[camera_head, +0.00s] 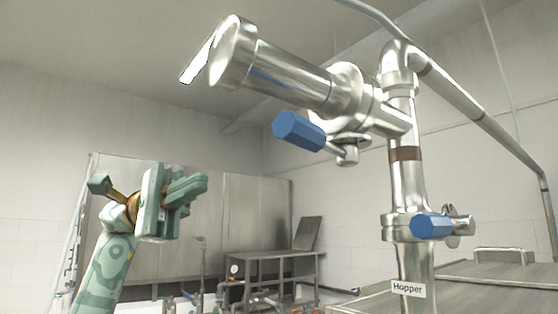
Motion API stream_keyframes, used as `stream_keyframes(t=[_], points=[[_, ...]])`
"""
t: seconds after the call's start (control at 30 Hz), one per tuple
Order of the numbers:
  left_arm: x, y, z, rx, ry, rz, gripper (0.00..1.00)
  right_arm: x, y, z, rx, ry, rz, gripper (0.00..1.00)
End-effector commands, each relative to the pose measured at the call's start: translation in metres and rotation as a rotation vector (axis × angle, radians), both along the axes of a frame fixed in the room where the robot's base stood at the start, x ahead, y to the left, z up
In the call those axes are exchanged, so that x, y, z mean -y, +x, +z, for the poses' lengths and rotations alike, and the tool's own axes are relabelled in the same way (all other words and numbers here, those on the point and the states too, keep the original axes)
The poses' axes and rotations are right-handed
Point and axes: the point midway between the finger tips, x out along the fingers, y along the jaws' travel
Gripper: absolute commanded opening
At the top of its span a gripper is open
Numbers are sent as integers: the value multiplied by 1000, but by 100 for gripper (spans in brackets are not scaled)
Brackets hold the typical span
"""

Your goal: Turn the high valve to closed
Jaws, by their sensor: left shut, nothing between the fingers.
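Two valves with blue handles sit on a shiny steel pipe assembly. The upper, high valve has a blue hexagonal handle (299,131) that sticks out to the left below the steel cylinder (285,78). The lower valve has a blue handle (432,226) on the upright pipe (407,175), above the "Hopper" label (408,289). My left gripper (188,192) is shut and empty at the left, lower than the high valve's handle and apart from it. My right gripper is not in view.
A steel bench (268,270) and metal panels (240,215) stand in the background. A metal lid or tank top (500,272) is at the lower right. The air between my left gripper and the high valve looks clear.

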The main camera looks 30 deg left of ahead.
Motion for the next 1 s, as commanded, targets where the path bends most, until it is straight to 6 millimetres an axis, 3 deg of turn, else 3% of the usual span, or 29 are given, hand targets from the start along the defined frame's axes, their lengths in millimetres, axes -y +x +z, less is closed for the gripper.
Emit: stream_keyframes(t=[0.1,0.27,0.7,1.0], points=[[1,-7,-7,116,22,-13,0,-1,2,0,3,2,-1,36],[11,-8,-5,157,18,-6,0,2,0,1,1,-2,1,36],[95,-20,15,155,14,-9,0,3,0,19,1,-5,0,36],[132,-24,22,152,13,-7,0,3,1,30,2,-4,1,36]])
